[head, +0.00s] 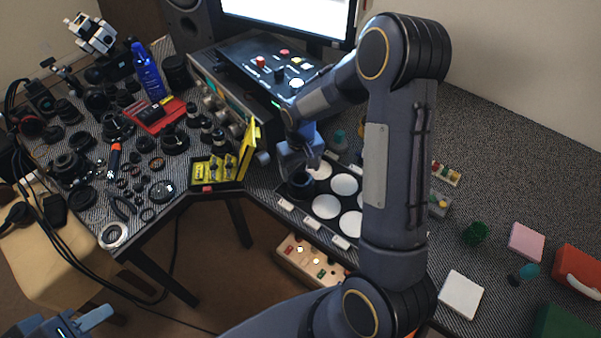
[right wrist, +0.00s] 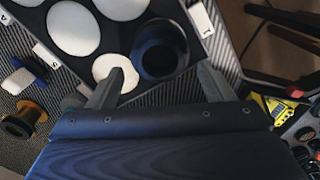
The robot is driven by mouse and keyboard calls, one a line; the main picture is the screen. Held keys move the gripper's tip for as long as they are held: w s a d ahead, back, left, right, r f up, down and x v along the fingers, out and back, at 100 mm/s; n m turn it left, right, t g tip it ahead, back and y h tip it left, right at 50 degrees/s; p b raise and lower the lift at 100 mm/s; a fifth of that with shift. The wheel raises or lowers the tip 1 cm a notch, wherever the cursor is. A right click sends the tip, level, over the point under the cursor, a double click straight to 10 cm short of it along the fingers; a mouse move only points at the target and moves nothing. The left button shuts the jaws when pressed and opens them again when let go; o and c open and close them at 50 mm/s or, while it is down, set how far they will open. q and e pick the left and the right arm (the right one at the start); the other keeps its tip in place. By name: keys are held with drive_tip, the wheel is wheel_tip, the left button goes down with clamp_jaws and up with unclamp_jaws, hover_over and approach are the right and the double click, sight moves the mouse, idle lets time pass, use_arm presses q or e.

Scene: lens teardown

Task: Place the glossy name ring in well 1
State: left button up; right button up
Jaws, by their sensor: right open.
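A dark ring (head: 301,184), which I take to be the glossy name ring, sits over the corner well of the black tray (head: 322,208). In the right wrist view the ring (right wrist: 160,50) looks round and hollow, beside a label (right wrist: 201,19) that seems to read 1. No lettering on the ring is readable. My right gripper (head: 307,164) is just above the ring; in its wrist view the fingers (right wrist: 158,85) are spread and empty, apart from the ring. My left gripper (head: 92,319) is at the lower left, only partly in view, away from the tray.
Other wells show white discs (head: 344,184). An open yellow case (head: 216,168) stands left of the tray. Many black lens parts and a silver ring (head: 113,235) crowd the left desk. A white block (head: 461,295) and a pink block (head: 526,242) lie at right.

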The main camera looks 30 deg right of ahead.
drive_tip(key=s+r+t+y, duration=0.1)
drive_tip(key=s+r, duration=0.3)
drive_tip(key=r, duration=1)
drive_tip(key=s+a+r+t+y, duration=0.1)
drive_tip(key=s+a+r+t, duration=0.1)
drive_tip(key=s, duration=0.7)
drive_tip(key=s+a+r+t+y, duration=0.1)
drive_tip(key=s+a+r+t, duration=0.1)
drive_tip(key=s+a, duration=0.3)
drive_tip(key=s+r, duration=0.1)
drive_tip(key=s, duration=0.3)
drive_tip(key=shift+a+t+y, duration=0.2)
drive_tip(key=shift+t+y, duration=0.1)
drive_tip(key=shift+y, duration=0.1)
